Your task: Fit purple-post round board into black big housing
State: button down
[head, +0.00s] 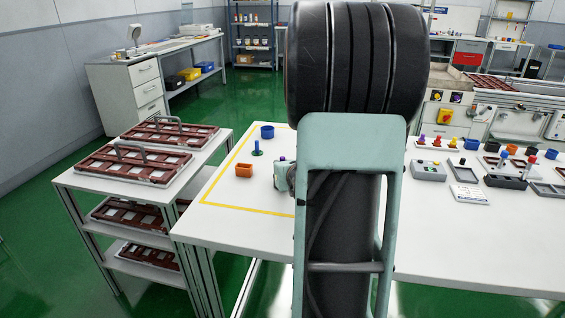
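My gripper (282,177) is mostly hidden behind my arm, over the yellow-taped area of the white table; I cannot tell whether it is open or shut. A small purple tip (282,158) shows just above it, but whether it is held is unclear. Another purple post (437,141) stands in a row of coloured posts right of my arm; its board shape is too small to tell. I cannot tell which is the big one.
A blue round housing (267,131), a green board with a blue post (257,151) and an orange square housing (244,170) stand inside the tape. A grey box (429,171) and white card (469,194) lie right. A side rack (110,187) adjoins the table's left.

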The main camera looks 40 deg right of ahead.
aim_at(282, 157)
jog(key=shift+f, duration=0.3)
jog(key=c, duration=1.9)
grip_release()
jog(key=shift+c, duration=0.2)
jog(key=shift+r, duration=0.1)
notch_tip(282, 157, up, 7)
jog(key=p, duration=0.4)
